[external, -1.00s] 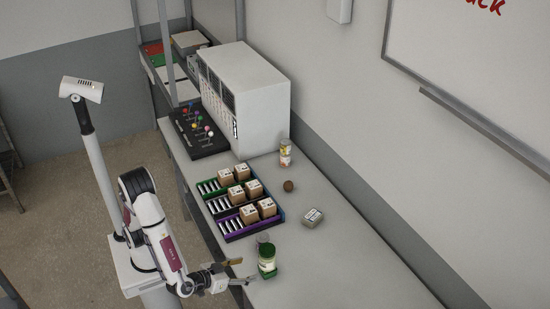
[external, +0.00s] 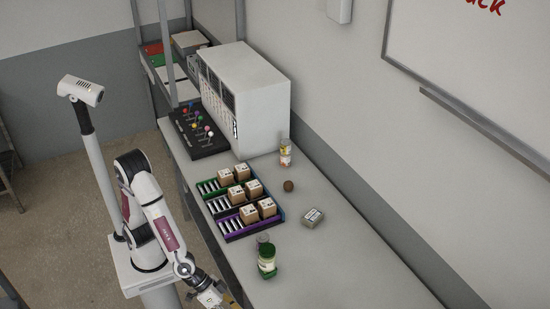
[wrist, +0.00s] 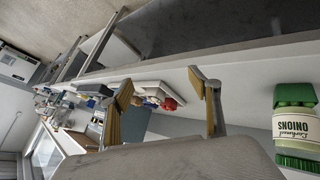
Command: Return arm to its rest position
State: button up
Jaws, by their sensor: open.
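My gripper (external: 222,296) is at the lower middle of the external view, close to the table's left edge and to the left of the green jar. In the wrist view its two fingers (wrist: 163,95) are spread apart with nothing held between them. My arm is bent, with its forearm sloping down to the right. The green-lidded jar (external: 267,262) stands upright on the table, apart from my gripper. It also shows in the wrist view (wrist: 297,123), at the right edge, with a label reading onions.
Racks (external: 242,232) with several small boxes line the table's left edge. A can (external: 285,153), a brown ball (external: 288,186) and a small box (external: 312,217) stand further right. A white machine (external: 262,105) is at the back. The table's front right is clear.

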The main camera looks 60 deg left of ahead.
jog(key=a+r+n+y, duration=0.1)
jog(key=a+r, duration=0.3)
jog(key=a, duration=1.1)
jog(key=w+a+r+n+y, duration=0.1)
jog(key=a+r+y, duration=0.2)
jog(key=a, duration=1.2)
jog(key=w+a+r+n+y, duration=0.1)
jog(key=a+r, duration=0.6)
jog(key=a, duration=0.9)
jog(key=shift+w+y, duration=0.15)
jog(key=shift+y, duration=0.65)
jog(key=shift+a, duration=0.1)
